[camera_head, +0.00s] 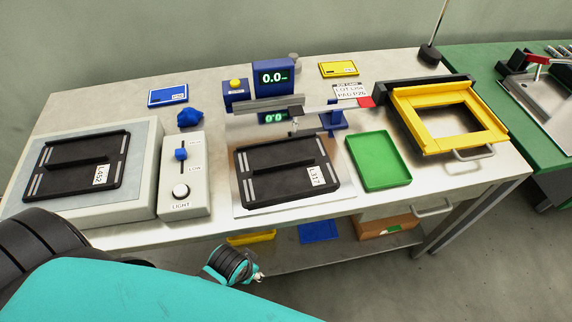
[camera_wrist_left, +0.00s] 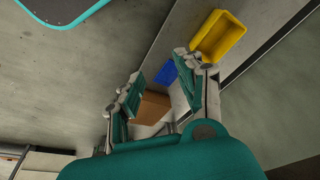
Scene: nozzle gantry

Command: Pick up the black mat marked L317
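The black mat marked L317 (camera_head: 262,184) lies flat on a pale metal plate near the front middle of the bench. It has a raised bar across it and a white label at its right side. My right gripper is not in view.
A switch box marked LIGHT (camera_head: 198,201) stands left of the L317 mat, a green tray (camera_head: 380,183) right of it. A blue device with displays and a horizontal beam (camera_head: 262,103) stands behind. A yellow frame (camera_head: 406,101) is at right. A lower shelf holds a yellow bin (camera_wrist_left: 210,50).

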